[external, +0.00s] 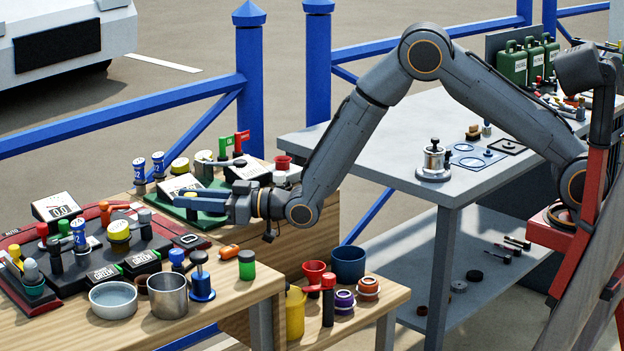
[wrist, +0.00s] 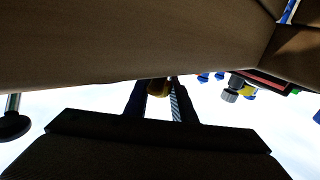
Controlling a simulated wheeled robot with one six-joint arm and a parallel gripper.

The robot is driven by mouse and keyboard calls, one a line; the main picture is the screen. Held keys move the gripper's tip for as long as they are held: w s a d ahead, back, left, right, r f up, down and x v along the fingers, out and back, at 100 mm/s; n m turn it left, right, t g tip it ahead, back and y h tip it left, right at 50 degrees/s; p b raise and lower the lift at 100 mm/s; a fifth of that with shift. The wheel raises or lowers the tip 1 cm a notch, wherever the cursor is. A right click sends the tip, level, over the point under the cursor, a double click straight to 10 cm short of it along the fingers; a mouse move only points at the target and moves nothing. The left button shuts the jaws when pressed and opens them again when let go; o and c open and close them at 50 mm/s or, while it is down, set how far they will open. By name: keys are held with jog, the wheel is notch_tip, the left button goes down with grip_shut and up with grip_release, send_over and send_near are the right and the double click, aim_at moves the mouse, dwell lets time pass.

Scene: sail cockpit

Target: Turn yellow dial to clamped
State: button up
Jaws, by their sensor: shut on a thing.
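My gripper (external: 192,202) reaches left from my arm, over the green board (external: 212,221) on the wooden bench. Its fingers are shut on a small yellow dial (external: 190,196), which shows between them. In the wrist view the yellow dial (wrist: 158,88) sits between the two dark fingertips (wrist: 160,98). Most of the dial is hidden by the fingers, and its pointer and any markings cannot be read. A white-faced meter (external: 180,186) stands just behind the fingers.
A larger yellow-topped knob (external: 119,231) stands to the left among levers and black boxes. Another yellow-topped piece (external: 180,166), green and red flags (external: 242,140) and blue-white cans (external: 158,164) stand close behind. A steel cup (external: 168,296) and bowl (external: 113,300) stand in front.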

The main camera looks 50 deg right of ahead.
jog(key=o, duration=1.1)
jog(key=shift+c, duration=0.2)
jog(key=shift+b+v, duration=0.45)
jog(key=shift+v, duration=3.45)
jog(key=shift+c, duration=0.2)
